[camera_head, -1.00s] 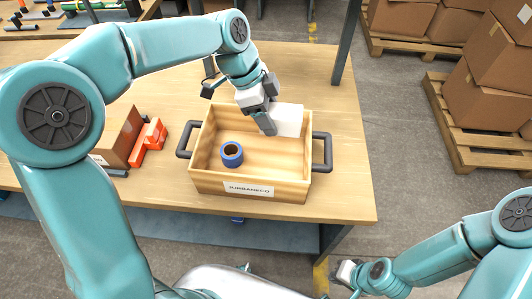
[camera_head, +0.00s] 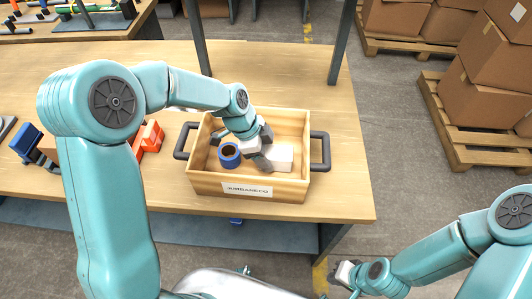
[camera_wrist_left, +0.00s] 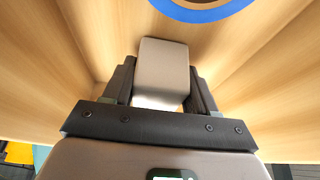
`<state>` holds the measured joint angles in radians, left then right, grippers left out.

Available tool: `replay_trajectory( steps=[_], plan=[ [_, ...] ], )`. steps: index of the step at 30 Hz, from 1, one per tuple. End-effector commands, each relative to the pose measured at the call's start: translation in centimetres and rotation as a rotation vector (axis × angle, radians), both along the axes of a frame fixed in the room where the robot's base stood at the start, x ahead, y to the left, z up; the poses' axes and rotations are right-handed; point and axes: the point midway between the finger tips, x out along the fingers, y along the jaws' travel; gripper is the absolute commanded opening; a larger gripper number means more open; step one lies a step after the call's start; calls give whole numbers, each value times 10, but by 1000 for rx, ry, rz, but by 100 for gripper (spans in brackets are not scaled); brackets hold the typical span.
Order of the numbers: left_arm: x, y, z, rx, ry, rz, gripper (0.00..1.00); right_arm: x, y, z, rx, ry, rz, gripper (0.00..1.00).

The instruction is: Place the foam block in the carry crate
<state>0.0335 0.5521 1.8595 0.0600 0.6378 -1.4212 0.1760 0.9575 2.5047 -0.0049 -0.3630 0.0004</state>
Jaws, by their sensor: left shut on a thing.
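The carry crate (camera_head: 210,187) is a light wooden box with dark side handles, standing on the workbench. The white foam block (camera_head: 284,154) is down inside the crate, toward its right side. My left gripper (camera_head: 263,160) reaches into the crate and is shut on the foam block. In the left wrist view the block (camera_wrist_left: 164,70) sits between the two dark fingers (camera_wrist_left: 160,88), with wooden crate surfaces around it. I cannot tell whether the block touches the crate floor. My right gripper (camera_head: 344,272) is low at the front, away from the bench; its fingers are too small to judge.
A blue ring-shaped roll (camera_head: 229,155) is in the crate, left of the block; its blue edge shows in the left wrist view (camera_wrist_left: 205,12). Orange-red parts (camera_head: 150,138) lie left of the crate. Cartons on pallets (camera_head: 480,100) stand at the right. The bench right of the crate is clear.

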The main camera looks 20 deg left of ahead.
Motion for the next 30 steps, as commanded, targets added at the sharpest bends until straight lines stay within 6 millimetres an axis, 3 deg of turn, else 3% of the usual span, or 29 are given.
replay_trajectory(
  steps=[5, 6, 8, 9, 20, 30],
  plan=[
    [0, 0, -3, 0, 0, 0, 23, 0, 0, -4, 0, 0, 0, 0],
    [0, 0, -3, 0, 0, 0, 60, 0, 0, -4, 0, 0, 0, 0],
    [0, 0, -2, 0, 0, 0, 80, 0, 0, -3, 0, 0, 0, 0],
    [0, 0, -2, 0, 0, 0, 82, 0, 0, -3, 0, 0, 0, 0],
    [0, 1, 5, 0, -2, 1, 82, 0, 0, 1, 0, 0, 0, 0],
    [-6, 29, 73, 0, -5, 3, 82, 0, 0, -1, 0, 0, 0, 0]
  ],
)
